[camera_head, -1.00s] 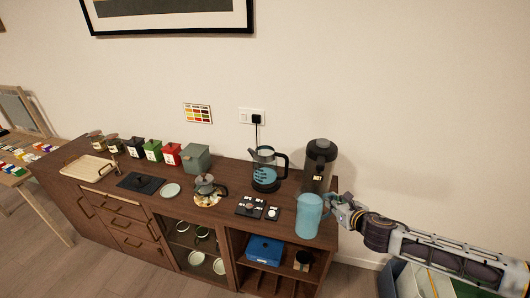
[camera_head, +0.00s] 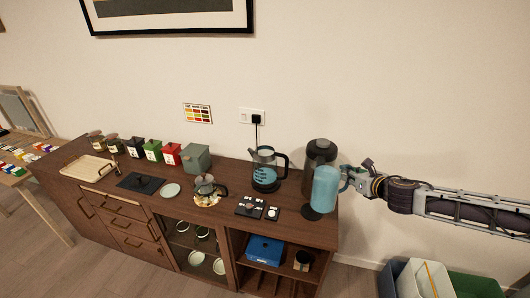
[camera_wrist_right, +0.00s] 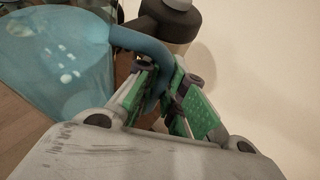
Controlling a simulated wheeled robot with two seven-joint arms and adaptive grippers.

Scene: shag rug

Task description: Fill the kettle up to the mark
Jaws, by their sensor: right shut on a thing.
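The kettle (camera_head: 266,170) is a clear jug with a dark handle and base. It stands on the wooden counter below the wall socket, with bluish contents showing in its lower part; its mark is too small to make out. My right gripper (camera_head: 350,181) is shut on the handle of a blue pitcher (camera_head: 325,190). It holds the pitcher about upright above the counter's right end, in front of the dark dispenser. In the right wrist view the green finger pads (camera_wrist_right: 163,95) close around the blue handle, and the pitcher body (camera_wrist_right: 55,60) fills the upper left. My left gripper is not in view.
The dark dispenser (camera_head: 320,152) stands close behind the pitcher. Bins (camera_head: 425,278) stand on the floor at right.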

